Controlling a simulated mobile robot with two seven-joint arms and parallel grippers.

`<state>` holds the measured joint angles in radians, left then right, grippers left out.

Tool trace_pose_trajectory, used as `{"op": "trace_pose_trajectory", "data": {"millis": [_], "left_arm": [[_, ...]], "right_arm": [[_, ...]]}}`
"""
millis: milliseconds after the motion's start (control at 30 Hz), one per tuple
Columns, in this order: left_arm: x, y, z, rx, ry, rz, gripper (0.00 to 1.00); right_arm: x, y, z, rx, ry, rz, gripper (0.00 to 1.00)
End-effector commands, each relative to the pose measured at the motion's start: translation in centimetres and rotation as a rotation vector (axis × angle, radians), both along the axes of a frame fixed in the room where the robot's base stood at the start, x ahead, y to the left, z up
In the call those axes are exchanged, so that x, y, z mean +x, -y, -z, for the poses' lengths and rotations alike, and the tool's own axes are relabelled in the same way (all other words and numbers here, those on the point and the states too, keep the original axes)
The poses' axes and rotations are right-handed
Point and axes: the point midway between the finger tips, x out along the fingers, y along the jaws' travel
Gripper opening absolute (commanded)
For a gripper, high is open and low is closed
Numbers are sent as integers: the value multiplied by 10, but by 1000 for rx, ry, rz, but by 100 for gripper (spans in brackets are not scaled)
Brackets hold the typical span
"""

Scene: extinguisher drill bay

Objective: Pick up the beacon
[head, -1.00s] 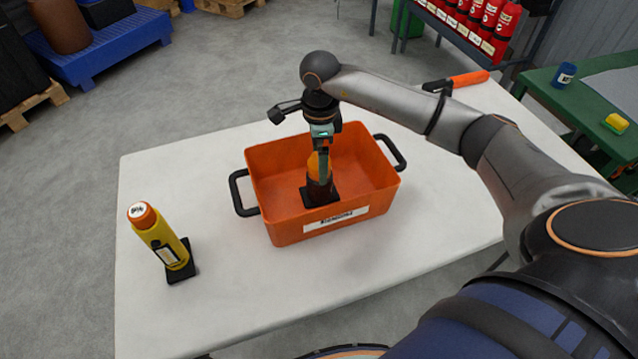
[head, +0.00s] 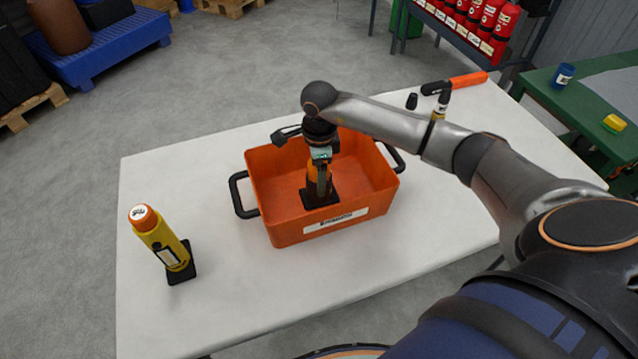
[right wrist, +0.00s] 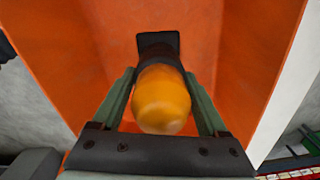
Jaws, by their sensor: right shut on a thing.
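The beacon, with an amber dome (right wrist: 161,98) and a dark base, stands inside the orange crate (head: 285,228). In the head view the beacon (head: 312,172) is partly hidden behind my right gripper (head: 321,184). My right gripper is shut on the beacon from above, with one finger on each side of the dome in the right wrist view (right wrist: 160,80). The beacon's black foot still appears down at the crate's floor; I cannot tell if it touches. My left gripper is not in view.
A yellow cylinder with an orange top (head: 162,240) leans on a black foot on the white table (head: 225,310). An orange-handled tool (head: 465,81) lies at the back right. Crate walls surround the beacon. A green bench (head: 580,100) stands at the right.

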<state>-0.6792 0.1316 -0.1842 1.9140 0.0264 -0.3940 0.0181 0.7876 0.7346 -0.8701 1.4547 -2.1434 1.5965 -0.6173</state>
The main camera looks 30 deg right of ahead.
Motion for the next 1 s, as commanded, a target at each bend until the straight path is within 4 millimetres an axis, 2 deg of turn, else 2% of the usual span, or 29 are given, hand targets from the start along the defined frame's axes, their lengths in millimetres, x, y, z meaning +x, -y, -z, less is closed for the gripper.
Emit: {"op": "trace_pose_trajectory", "data": {"millis": [67,533,1000], "left_arm": [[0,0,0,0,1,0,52],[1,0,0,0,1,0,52],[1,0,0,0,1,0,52]], "right_arm": [[0,0,0,0,0,0,53],[0,0,-1,0,0,0,0],[1,0,-4,1,4,0,0]]}}
